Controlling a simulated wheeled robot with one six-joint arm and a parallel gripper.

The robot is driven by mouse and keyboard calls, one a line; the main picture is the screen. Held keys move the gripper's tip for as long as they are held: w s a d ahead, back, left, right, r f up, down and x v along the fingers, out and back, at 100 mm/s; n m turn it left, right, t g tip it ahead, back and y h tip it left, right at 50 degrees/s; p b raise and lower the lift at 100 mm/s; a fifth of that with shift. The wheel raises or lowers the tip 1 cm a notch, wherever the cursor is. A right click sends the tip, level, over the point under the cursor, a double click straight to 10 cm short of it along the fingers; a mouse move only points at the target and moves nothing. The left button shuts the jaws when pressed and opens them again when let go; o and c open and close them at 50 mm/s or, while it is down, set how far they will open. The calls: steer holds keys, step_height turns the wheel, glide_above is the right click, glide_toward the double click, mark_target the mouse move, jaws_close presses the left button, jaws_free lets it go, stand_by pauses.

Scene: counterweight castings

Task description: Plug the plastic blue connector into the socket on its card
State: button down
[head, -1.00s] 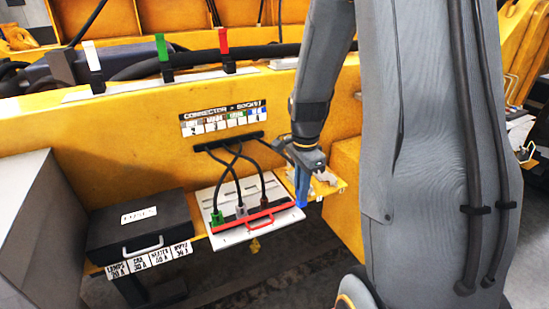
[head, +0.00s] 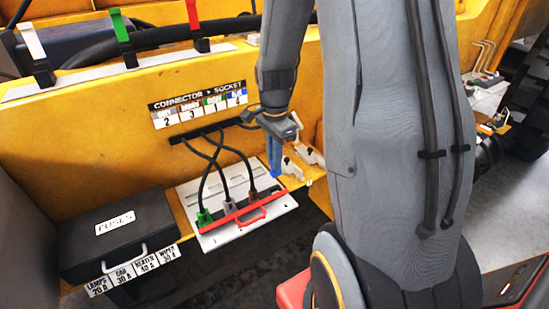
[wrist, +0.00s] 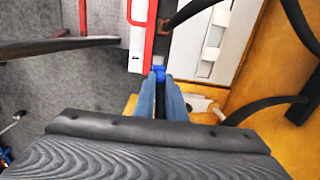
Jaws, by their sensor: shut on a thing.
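My gripper (head: 275,172) is shut on the blue connector (wrist: 158,72), which shows as a small blue block at the fingertips in the wrist view. In the head view it is hard to tell from the bluish fingers. The gripper points down, beside the right end of the white socket board (head: 190,194). Green (head: 204,217), grey (head: 229,207) and brown (head: 252,197) connectors with black cables stand on the board behind a red bar (head: 262,205). The card (head: 198,108) on the yellow wall reads "CONNECTOR > SOCKET"; its blue column shows 4. The socket under the connector is hidden.
The red bar's handle (head: 250,220) juts out at the board's front. A black fuse box (head: 115,235) stands to the left. Pale clips (head: 308,155) sit on a yellow ledge right of the gripper. Black cables hang near the wall.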

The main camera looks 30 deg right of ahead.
mark_target(275, 174)
steer(key=shift+f+b, duration=1.65)
steer(key=shift+f, duration=1.3)
steer(key=shift+p, duration=0.55)
steer(key=shift+f+b, duration=0.7)
steer(key=shift+f, duration=0.7)
steer(key=c, duration=1.7)
jaws_free()
steer(key=shift+c, duration=0.2)
steer(key=shift+s, duration=0.15)
steer(key=shift+w+r+b, duration=0.15)
steer(key=shift+r+b, duration=0.35)
steer(key=shift+r, duration=1.45)
steer(key=shift+w+r+b, duration=0.1)
steer(key=shift+r+b, duration=0.35)
steer(key=shift+r, duration=1.5)
